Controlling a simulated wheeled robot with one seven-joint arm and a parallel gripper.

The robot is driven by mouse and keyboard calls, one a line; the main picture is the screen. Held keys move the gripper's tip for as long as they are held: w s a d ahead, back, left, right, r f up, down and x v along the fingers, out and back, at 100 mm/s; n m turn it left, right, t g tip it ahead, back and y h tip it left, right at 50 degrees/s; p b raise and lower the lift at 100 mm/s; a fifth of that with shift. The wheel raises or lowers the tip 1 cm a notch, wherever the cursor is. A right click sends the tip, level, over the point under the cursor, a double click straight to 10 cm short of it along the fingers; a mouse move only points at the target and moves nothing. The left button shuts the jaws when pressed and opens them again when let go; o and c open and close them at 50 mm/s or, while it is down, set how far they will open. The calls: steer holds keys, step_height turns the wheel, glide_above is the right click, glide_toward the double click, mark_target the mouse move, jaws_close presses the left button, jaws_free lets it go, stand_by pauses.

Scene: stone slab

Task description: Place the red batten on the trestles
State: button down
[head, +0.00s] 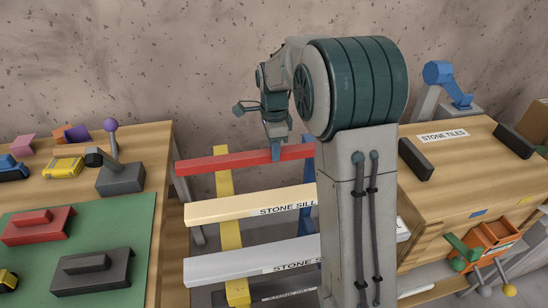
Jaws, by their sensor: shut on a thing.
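The red batten (225,162) is a long bar lying level across the picture behind the two pale bars. My gripper (276,153) is shut on it, right of the middle of its visible length. A yellow trestle (223,184) shows below its left part, and a blue trestle (307,174) shows near its right part. I cannot tell whether the batten touches the trestles or hangs just above them. My arm hides the batten's right end and part of the blue trestle.
A cream bar (220,210) and a grey-white bar (220,268), labelled as stone sills, lie across the trestles in front. A wooden table (150,140) with toy-like tools stands left. A wooden bench (455,178) labelled stone tiles stands right. The wall is close behind.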

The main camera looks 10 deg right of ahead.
steer(key=w+d+f, duration=0.1)
steer(key=w+f, duration=0.4)
steer(key=f, duration=0.2)
steer(key=shift+w+f, duration=0.15)
steer(key=shift+f, duration=0.1)
steer(key=c, duration=1.1)
jaws_free()
